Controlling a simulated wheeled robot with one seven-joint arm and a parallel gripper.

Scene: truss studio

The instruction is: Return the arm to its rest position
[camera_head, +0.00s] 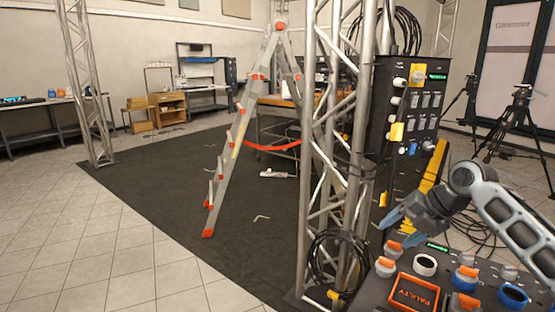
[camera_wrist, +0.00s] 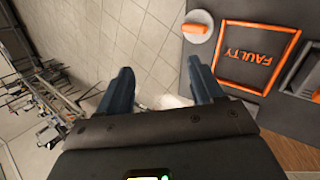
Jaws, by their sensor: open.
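My arm (camera_head: 515,215) reaches in from the right edge in the head view, bent at a joint. My gripper (camera_head: 397,228) is open and empty, above the left end of a dark table. In the wrist view my gripper (camera_wrist: 160,82) shows two dark fingers apart, with floor tiles and a pale blurred patch between them. Nothing is held. The table (camera_wrist: 222,15) with an orange FAULTY frame (camera_wrist: 258,57) lies to the right of the fingers in the wrist view. The FAULTY frame also shows in the head view (camera_head: 413,292).
Orange, white and blue round parts (camera_head: 424,265) stand on the table below my gripper. A metal truss (camera_head: 322,150) with a black power box (camera_head: 408,105) stands close behind. A ladder (camera_head: 243,125) and tripods (camera_head: 515,120) stand further back. Tiled floor at left is clear.

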